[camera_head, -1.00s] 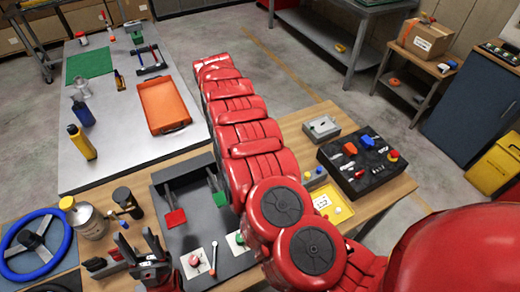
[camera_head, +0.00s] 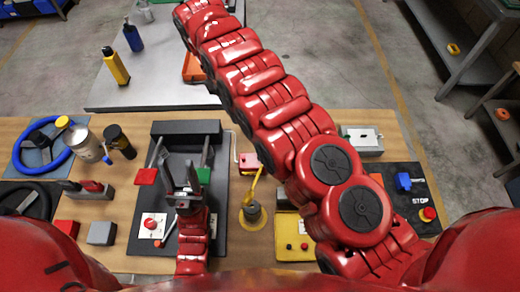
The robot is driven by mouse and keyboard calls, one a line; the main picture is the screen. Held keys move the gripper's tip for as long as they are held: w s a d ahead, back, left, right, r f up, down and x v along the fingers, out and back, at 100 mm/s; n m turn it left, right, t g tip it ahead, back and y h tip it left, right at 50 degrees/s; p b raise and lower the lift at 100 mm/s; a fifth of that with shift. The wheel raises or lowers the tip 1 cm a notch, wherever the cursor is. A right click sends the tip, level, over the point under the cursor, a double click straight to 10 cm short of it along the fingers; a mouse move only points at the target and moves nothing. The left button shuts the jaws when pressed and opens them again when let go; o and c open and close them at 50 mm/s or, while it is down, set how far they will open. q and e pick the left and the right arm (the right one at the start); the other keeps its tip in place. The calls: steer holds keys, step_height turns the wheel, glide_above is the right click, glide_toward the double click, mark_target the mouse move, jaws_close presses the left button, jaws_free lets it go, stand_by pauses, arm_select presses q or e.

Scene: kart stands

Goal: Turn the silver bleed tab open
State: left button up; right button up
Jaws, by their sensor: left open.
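My left gripper (camera_head: 181,177) reaches up over the black pedal tray (camera_head: 217,240). Its two grey fingers are apart with nothing seen between them. A red pedal (camera_head: 146,176) is left of the fingers and a green pedal (camera_head: 203,175) is to their right. Beside my left wrist is a white plate with a red knob (camera_head: 150,223). A thin silver lever (camera_head: 171,229) lies just right of that knob, partly hidden by my gripper; I cannot tell whether it is the bleed tab. My right arm crosses the right half, and its gripper is not in view.
A blue steering wheel (camera_head: 40,148), a silver can (camera_head: 84,143) and a black cup (camera_head: 120,141) stand at the left. A yellow-handled tool (camera_head: 253,204) stands right of the tray. A black switch panel (camera_head: 412,190) is at the right. Bare wood shows around the tray.

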steer(key=p, duration=0.7)
glide_toward(257, 158)
steer(key=x, duration=0.6)
steer(key=shift+s+d+r, duration=0.15)
steer(key=shift+s+d, duration=0.1)
steer(key=shift+d, duration=0.1)
steer(key=shift+s+d+f, duration=0.1)
steer(key=shift+d+f, duration=0.1)
steer(key=shift+f, duration=0.45)
jaws_close()
